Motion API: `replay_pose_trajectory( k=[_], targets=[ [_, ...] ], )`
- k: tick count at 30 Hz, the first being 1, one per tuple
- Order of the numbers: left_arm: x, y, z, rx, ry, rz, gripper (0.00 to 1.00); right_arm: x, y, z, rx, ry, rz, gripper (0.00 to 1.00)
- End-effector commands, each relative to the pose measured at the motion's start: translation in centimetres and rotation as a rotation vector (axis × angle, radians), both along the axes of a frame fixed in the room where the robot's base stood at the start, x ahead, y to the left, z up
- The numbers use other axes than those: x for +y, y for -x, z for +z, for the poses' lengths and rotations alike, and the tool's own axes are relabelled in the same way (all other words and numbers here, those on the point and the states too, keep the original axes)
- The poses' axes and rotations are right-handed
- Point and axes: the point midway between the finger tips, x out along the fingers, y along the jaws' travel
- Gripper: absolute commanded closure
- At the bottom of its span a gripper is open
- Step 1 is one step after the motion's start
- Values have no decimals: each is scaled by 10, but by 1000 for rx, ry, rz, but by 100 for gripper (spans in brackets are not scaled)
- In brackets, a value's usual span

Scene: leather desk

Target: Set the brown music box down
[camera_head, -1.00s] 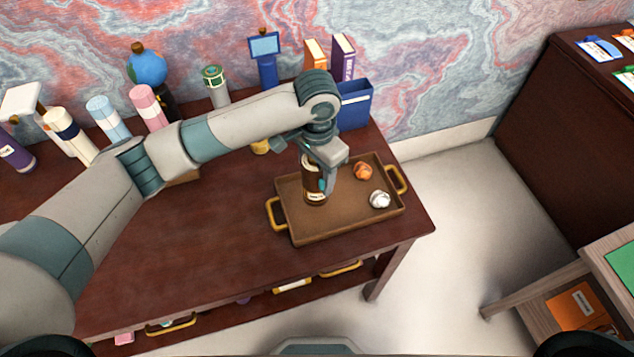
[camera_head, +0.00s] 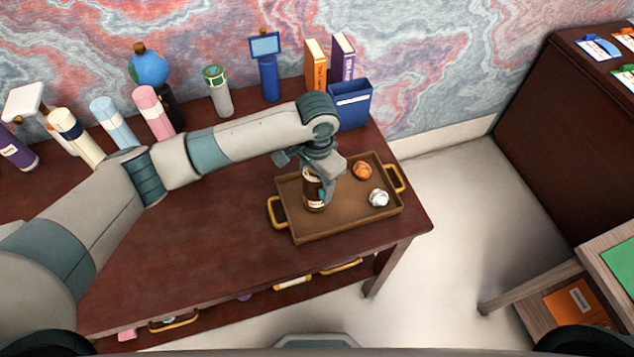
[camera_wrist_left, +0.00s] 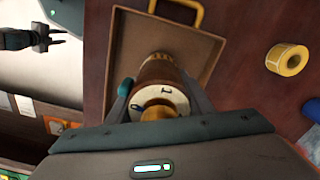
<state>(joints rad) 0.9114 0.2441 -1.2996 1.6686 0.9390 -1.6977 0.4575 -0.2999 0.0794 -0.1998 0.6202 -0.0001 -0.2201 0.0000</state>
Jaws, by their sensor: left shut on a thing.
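The brown music box (camera_head: 313,189) is a dark brown upright cylinder with pale label bands. My left gripper (camera_head: 322,184) is shut on it, over the left part of the brown tray (camera_head: 330,228). In the left wrist view the music box (camera_wrist_left: 158,75) sits between the two fingers, its pale round end with dark marks facing the camera. I cannot tell whether its base touches the tray floor. My right gripper (camera_wrist_left: 48,38) shows small at the upper left of the left wrist view; its jaw state is unclear.
The tray also holds an orange ball-like item (camera_head: 361,171) and a white one (camera_head: 378,197), right of the music box. A blue holder (camera_head: 350,104) stands behind the tray. Several bottles and a globe (camera_head: 149,67) line the back. The desk (camera_head: 215,250) is clear left of the tray.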

Motion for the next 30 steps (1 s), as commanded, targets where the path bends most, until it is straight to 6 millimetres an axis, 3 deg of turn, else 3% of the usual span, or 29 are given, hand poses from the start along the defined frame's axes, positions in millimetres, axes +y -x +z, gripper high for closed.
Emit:
replay_pose_trajectory(
  k=[1,3,17,23,30],
  targets=[
    [0,0,-1,1,0,0,51,-1,0,1,0,1,0,69],
    [0,0,-1,1,1,0,35,-2,0,0,0,2,1,69],
    [0,0,4,-1,1,-1,35,-3,0,-2,0,3,1,69],
    [-1,0,23,-2,2,-1,35,-2,0,-9,1,2,1,69],
    [-1,-1,65,-3,2,-1,35,0,0,-22,0,0,0,69]
  ],
)
